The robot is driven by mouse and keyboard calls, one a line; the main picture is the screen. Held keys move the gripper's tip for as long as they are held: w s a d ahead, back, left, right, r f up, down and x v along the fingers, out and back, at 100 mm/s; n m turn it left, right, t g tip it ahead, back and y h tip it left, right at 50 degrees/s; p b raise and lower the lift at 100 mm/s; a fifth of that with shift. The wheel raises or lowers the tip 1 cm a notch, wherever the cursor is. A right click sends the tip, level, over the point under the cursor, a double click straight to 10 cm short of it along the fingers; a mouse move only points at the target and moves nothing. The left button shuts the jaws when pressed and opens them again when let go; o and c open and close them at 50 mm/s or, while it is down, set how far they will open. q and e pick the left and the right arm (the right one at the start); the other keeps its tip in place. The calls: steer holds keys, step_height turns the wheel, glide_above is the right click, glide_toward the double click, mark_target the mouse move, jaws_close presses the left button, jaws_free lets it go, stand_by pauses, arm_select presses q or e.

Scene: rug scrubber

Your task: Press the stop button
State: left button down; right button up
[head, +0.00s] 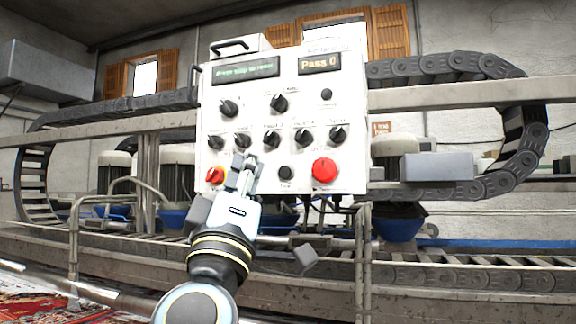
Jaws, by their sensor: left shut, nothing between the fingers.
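A white control panel (300,97) faces me in the middle of the head view. A large round red button (325,170) sits at its lower right. A small black button (285,172) is just left of it, with a label too small to read. A red and yellow switch (215,175) is at the lower left. My left gripper (243,160) is shut and empty, pointing up in front of the panel's lower left part, between the red and yellow switch and the small black button. I cannot tell whether it touches the panel. My right gripper is not in view.
Several black knobs (272,138) cross the panel above the gripper. Two displays top it; the right one (320,64) reads "Pass 0". Metal rails (450,94) and a black cable chain (515,135) run behind and beside the panel. A red patterned rug (40,305) lies at lower left.

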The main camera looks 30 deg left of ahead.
mark_target(285, 172)
arm_select(q)
steer(key=shift+w, duration=0.2)
steer(key=shift+w+a, duration=0.35)
steer(key=shift+w, duration=1.05)
steer(key=shift+w+a, duration=0.35)
steer(key=shift+w, duration=1)
steer(key=shift+w+a, duration=0.35)
steer(key=shift+w, duration=1.05)
steer(key=shift+w, duration=0.1)
steer(key=shift+w+a, duration=0.1)
steer(key=shift+w, duration=0.2)
